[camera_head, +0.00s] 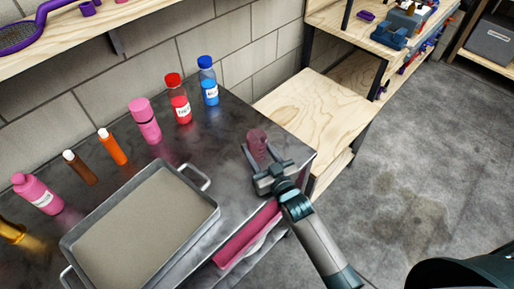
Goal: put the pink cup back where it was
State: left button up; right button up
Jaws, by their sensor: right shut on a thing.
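The pink cup (257,140) is a dark, see-through pink and is at the right end of the dark metal table (225,185). My right gripper (262,158) comes in from the lower right and is shut on the cup, with a finger on either side of it. The cup looks roughly upright, with its lower part partly hidden by the gripper. I cannot tell whether it touches the tabletop or is held just above it. My left gripper is not in view.
A metal tray (213,213) lies left of the gripper. Along the wall stand a red bottle (181,105), a blue bottle (208,88), a pink bottle (145,121) and several others. A wooden shelf unit (312,104) adjoins the table's right end. Tabletop around the cup is clear.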

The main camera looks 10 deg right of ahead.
aim_at(261, 155)
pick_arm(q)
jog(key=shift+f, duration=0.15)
pick_arm(e)
jog(key=shift+f, duration=0.2)
jog(key=o, duration=1.1)
jog(key=shift+o, duration=0.2)
jog(key=shift+r, duration=0.2)
jog(key=shift+s+d, duration=0.15)
jog(key=shift+s, duration=0.35)
jog(key=b+v, duration=0.1)
jog(key=v, duration=0.5)
jog(key=shift+s+d+f+b, duration=0.1)
jog(key=shift+s+f+b, duration=0.05)
jog(key=shift+s+b, duration=0.2)
jog(key=v, duration=0.3)
jog(key=shift+s, duration=0.1)
jog(key=shift+s+d+r+b, duration=0.15)
jog(key=shift+s+r+b, duration=0.15)
jog(key=shift+s, duration=0.2)
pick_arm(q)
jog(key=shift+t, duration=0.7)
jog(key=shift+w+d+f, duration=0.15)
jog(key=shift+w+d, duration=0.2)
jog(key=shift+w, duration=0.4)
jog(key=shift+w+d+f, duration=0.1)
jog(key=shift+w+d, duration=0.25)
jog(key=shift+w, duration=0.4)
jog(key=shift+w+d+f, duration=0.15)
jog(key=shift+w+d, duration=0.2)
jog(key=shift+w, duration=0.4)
